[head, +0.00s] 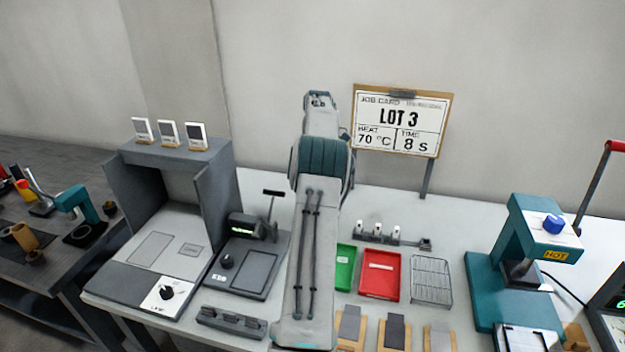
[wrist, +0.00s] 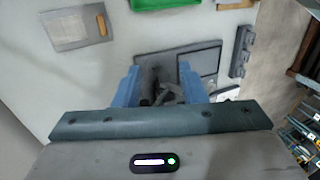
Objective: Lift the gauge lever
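The gauge (head: 250,262) is a dark grey unit with a small green-lit display and a round knob, left of my arm in the head view. Its lever (head: 273,193) stands up at its right rear with a black crossbar on top. In the wrist view, part of the gauge's dark base (wrist: 205,58) lies beyond my gripper. My gripper (wrist: 160,78) has its two blue fingers apart. A dark, lever-like shape (wrist: 166,95) shows between them; whether they touch it I cannot tell. My gripper's fingers cannot be made out in the head view.
A grey booth (head: 165,150) stands left of the gauge, and a low black rack (head: 232,322) lies in front. Right of my arm are a green tray (head: 344,268), a red tray (head: 380,275) and a wire rack (head: 431,280). A teal press (head: 530,245) stands farther right.

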